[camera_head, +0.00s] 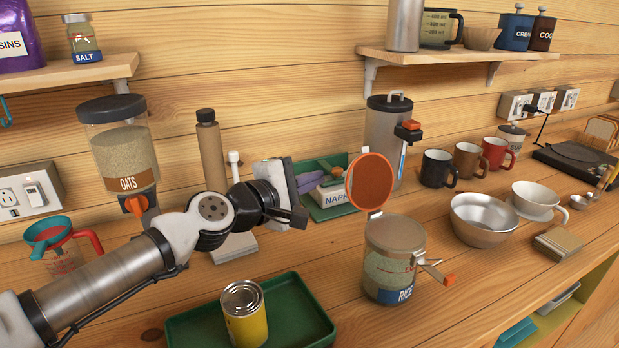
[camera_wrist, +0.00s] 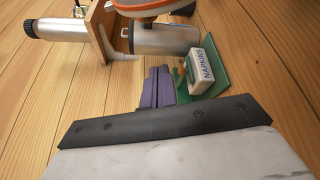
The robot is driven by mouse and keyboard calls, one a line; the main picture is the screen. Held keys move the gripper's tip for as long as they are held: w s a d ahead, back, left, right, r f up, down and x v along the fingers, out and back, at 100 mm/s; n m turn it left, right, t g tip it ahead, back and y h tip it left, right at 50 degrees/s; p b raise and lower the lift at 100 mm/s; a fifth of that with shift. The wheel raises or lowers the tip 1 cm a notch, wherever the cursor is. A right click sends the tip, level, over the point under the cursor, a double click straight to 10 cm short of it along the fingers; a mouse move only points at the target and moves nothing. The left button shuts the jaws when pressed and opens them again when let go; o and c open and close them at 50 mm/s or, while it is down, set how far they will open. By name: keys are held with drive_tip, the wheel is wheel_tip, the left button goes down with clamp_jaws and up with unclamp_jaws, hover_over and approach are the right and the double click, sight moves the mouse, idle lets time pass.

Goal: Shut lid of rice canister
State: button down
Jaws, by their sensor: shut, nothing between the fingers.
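The rice canister (camera_head: 393,277) is a clear jar with a blue RICE label, standing upright on the wooden counter. Its lid (camera_head: 370,182) is open, standing nearly upright on its hinge with an orange inner face toward the camera. A metal clasp with an orange tip (camera_head: 434,271) sticks out at the canister's right side. My gripper (camera_head: 300,215) is shut and empty, to the left of the lid and apart from it. In the wrist view, an orange-rimmed edge that looks like the lid (camera_wrist: 150,7) shows at the top.
A green tray (camera_head: 318,324) with a yellow can (camera_head: 244,316) stands in front, left of the canister. A steel bowl (camera_head: 485,221) is to its right. Behind are a tall dispenser (camera_head: 383,142) and a napkin box (camera_head: 332,194). An oats dispenser (camera_head: 122,155) hangs at left.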

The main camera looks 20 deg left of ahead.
sight(365, 181)
drive_tip(key=w+d+p, duration=0.3)
drive_tip(key=d, duration=0.2)
drive_tip(key=shift+r, duration=0.35)
drive_tip(key=shift+b, duration=0.35)
